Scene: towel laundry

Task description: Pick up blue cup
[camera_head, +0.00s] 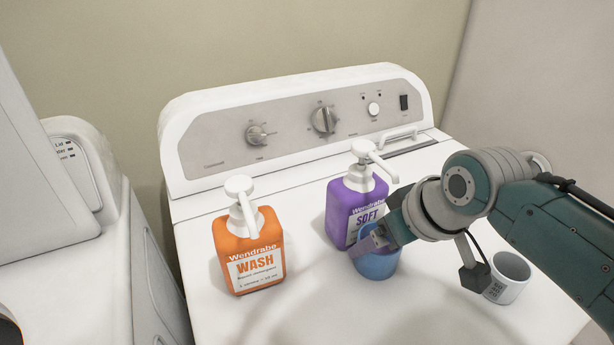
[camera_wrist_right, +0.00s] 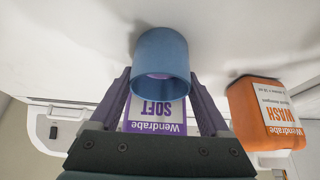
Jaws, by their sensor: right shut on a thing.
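The blue cup (camera_head: 378,264) is on or just over the white washer top, in front of the purple SOFT bottle (camera_head: 354,203); I cannot tell whether it touches the surface. My right gripper (camera_head: 370,243) reaches in from the right and is shut on the cup. In the right wrist view the blue cup (camera_wrist_right: 161,62) sits between the two fingers of the right gripper (camera_wrist_right: 160,78), one on each side. The gripper partly covers the cup's upper part in the head view. My left gripper is not in view.
An orange WASH bottle (camera_head: 249,250) stands left of the cup. A white cup (camera_head: 508,276) stands at the right, below my right arm. The washer's control panel (camera_head: 300,128) rises at the back. The washer top is clear in front of the blue cup.

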